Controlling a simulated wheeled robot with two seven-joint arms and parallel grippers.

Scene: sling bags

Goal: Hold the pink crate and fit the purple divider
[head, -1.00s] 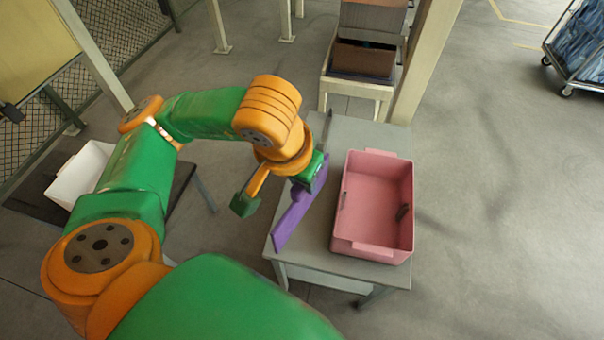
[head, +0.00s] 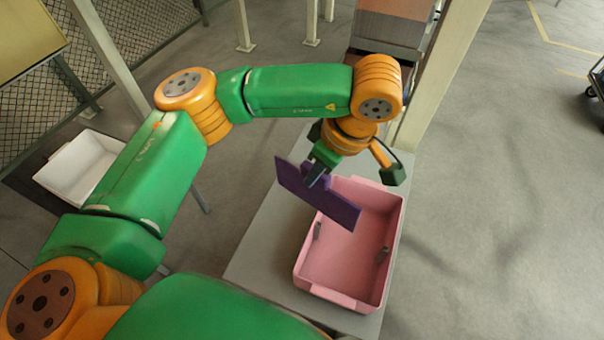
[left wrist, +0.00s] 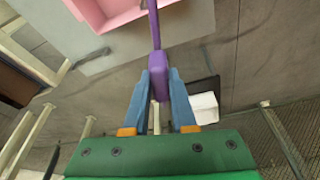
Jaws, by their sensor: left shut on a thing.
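The pink crate (head: 340,262) stands open and empty on the grey table in the head view, with a small grey slotted piece on each of two facing inner walls. My left gripper (head: 318,174) is shut on the purple divider (head: 330,205) and holds it tilted above the crate's far left part. In the left wrist view the divider (left wrist: 158,84) is seen edge-on between the blue fingers (left wrist: 160,95), with a corner of the pink crate (left wrist: 105,12) at the top. My right gripper is not in view.
The grey table (head: 262,245) has bare room left of the crate. A pale post (head: 440,75) and a cart with a brown box (head: 392,30) stand just beyond it. A white tray (head: 78,165) lies at the left on a dark surface.

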